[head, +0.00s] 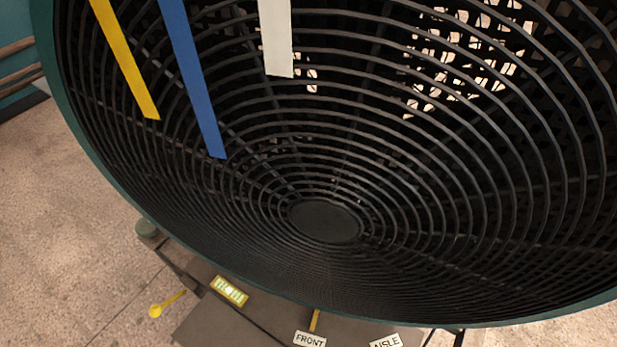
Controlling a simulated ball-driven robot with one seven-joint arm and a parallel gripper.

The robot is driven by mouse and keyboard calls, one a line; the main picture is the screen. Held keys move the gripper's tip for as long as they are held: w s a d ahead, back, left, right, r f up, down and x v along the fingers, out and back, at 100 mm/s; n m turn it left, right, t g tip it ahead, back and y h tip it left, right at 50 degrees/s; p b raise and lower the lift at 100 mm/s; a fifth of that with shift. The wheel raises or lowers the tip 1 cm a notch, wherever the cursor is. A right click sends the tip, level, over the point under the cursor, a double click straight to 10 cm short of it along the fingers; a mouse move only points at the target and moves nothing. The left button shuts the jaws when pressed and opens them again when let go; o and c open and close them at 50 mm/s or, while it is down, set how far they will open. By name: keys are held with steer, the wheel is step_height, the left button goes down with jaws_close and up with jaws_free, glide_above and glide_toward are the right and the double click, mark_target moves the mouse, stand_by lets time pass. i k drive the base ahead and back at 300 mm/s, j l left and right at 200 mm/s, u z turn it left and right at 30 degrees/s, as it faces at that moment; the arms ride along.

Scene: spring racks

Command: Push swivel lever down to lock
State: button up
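A large round fan with a black wire guard (325,222) and green rim fills most of the head view. Low on its left, a yellow handle with a round end (168,304) sticks out beside the dark base, sloping down to the left. A second, short yellow bar (315,320) stands above a white FRONT label (310,339). I cannot tell for certain which of the two is the swivel lever, or whether either is locked. My gripper is not in view.
The dark base (215,322) carries a lit yellow-green panel (229,291) and an AISLE label (385,341). Blue (195,85), yellow (125,60) and white (276,38) strips hang before the guard. Speckled floor (60,200) is clear at left.

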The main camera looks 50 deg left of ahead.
mark_target(156, 310)
steer(key=u, duration=0.5)
steer(key=k+u, duration=0.15)
steer(key=u, duration=0.85)
steer(key=k+u, duration=0.1)
steer(key=u, duration=0.35)
